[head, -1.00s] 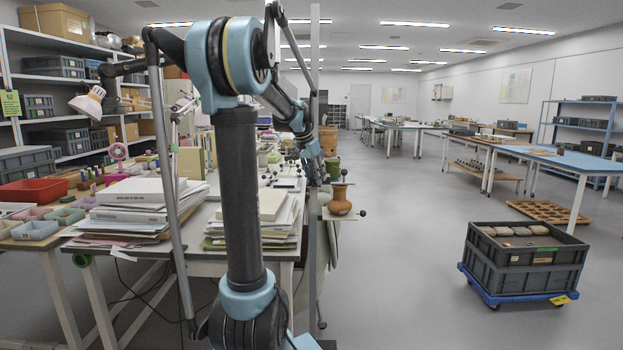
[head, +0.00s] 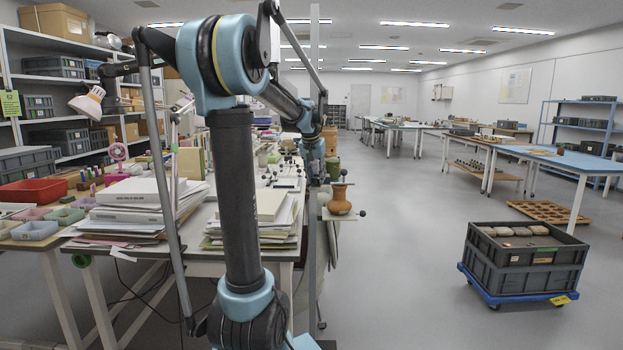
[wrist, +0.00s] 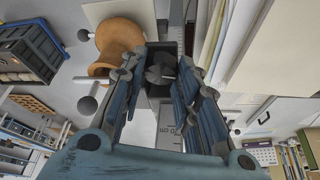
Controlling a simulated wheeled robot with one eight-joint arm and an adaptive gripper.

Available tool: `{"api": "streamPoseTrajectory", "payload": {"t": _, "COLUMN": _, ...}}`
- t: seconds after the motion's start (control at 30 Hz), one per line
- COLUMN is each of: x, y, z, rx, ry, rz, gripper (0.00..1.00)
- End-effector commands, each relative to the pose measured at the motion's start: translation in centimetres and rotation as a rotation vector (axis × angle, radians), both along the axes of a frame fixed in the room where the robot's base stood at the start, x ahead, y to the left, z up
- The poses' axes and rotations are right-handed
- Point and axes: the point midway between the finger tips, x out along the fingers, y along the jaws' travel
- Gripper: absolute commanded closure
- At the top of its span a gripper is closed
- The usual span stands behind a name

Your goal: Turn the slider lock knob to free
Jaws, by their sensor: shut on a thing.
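The slider lock knob (wrist: 160,72), a small dark piece, sits on a dark block on the upright scaled rail (wrist: 166,128) in the wrist view. My gripper (wrist: 161,78) is shut on the knob, with one blue-grey finger on each side. The fingers cover part of the knob, and I cannot read its turn position. In the head view the rail shows as a tall grey post (head: 314,240), and my forearm ends beside it. The knob and the fingertips are too small or hidden to make out there.
An orange-brown pot (head: 339,200) stands on a small plate just right of the post, with ball-ended rods (wrist: 87,104) close to my fingers. Paper stacks (head: 262,222) lie on the table to the left. A crate dolly (head: 525,262) stands right on open floor.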

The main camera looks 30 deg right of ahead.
Motion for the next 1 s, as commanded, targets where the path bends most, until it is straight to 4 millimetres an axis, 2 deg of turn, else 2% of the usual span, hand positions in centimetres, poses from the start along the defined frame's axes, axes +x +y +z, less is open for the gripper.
{"api": "streamPoseTrajectory", "payload": {"t": 0.4, "x": 0.25, "y": 0.23, "z": 0.01, "rx": 0.006, "ry": -0.006, "rz": 0.187, "gripper": 0.94}}
{"api": "streamPoseTrajectory", "payload": {"t": 0.9, "x": 0.2, "y": 0.31, "z": -0.03, "rx": 0.008, "ry": -0.006, "rz": 0.208, "gripper": 0.94}}
{"api": "streamPoseTrajectory", "payload": {"t": 0.93, "x": 0.2, "y": 0.31, "z": -0.03, "rx": 0.008, "ry": -0.006, "rz": 0.208, "gripper": 0.66}}
{"api": "streamPoseTrajectory", "payload": {"t": 1.0, "x": 0.18, "y": 0.3, "z": -0.02, "rx": 0.008, "ry": -0.006, "rz": 0.208, "gripper": 0.51}}
